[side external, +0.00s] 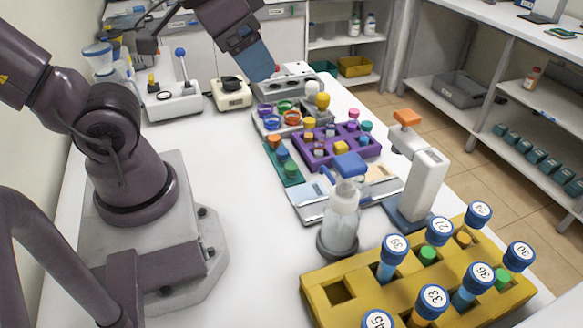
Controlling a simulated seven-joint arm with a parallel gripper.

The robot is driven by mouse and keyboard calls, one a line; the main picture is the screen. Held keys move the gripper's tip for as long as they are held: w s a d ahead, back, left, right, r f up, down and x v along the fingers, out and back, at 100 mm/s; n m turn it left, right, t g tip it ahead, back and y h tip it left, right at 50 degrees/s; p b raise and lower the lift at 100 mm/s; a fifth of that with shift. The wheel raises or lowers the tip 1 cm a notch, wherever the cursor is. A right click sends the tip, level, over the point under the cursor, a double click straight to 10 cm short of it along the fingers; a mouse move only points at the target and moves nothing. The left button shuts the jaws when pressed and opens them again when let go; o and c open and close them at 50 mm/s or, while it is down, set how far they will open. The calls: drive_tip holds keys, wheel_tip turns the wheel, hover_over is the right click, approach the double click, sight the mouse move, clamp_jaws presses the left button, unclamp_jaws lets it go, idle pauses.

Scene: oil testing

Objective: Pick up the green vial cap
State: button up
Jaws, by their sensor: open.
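Several green caps show, and I cannot tell which one is meant. One green cap (291,169) is at the near end of a small dark green rack, beside orange and blue caps. Two more, a green cap (427,254) and another green cap (502,278), sit low in the yellow rack (340,312) among tall blue-capped vials with numbered tops. My gripper (256,62) is high at the top of the view, beyond the racks and apart from these caps. It is open, with no object visible in it. Its upper part is cut off by the frame.
A purple rack (312,158) with several caps stands behind a clear bottle (342,220) and a white device with an orange top (422,175). A tray with coloured rings (267,125) lies farther back.

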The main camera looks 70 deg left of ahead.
drive_tip(key=w+f+n+g+h, duration=0.1)
drive_tip(key=w+f+n+g, duration=0.2)
drive_tip(key=f, duration=0.5)
drive_tip(key=n+g+y, duration=0.2)
drive_tip(key=n, duration=0.9)
hover_over(291, 166)
drive_tip(key=f, duration=1.9)
drive_tip(key=shift+w+d, duration=0.1)
drive_tip(key=shift+d, duration=0.15)
wheel_tip(291, 166, down, 4)
drive_tip(key=shift+a+f, duration=0.15)
drive_tip(key=shift+f, duration=0.65)
drive_tip(key=c, duration=1)
